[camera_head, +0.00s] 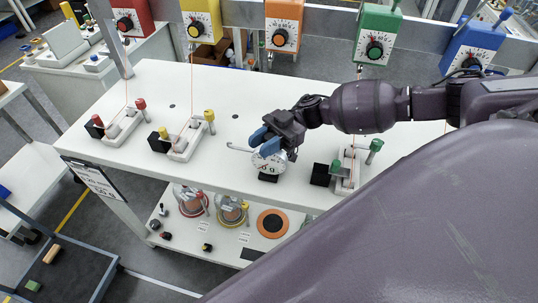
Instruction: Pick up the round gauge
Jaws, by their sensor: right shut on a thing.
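The round gauge (272,164) has a pale dial with dark marks and a thin hooked rod reaching out to its left. It is above a small black block (268,178) on the white table; I cannot tell whether it touches the block. My right gripper (268,146), with blue fingertips, is shut on the gauge's upper part and hides some of it. My left gripper is not in view.
Red-knobbed (120,122) and yellow-knobbed (186,138) fixtures stand on the table (240,95) to the left. A green-knobbed fixture (347,168) stands close on the right. Colored dial boxes, such as the orange one (283,22), hang behind. A lower shelf holds glass jars (232,210).

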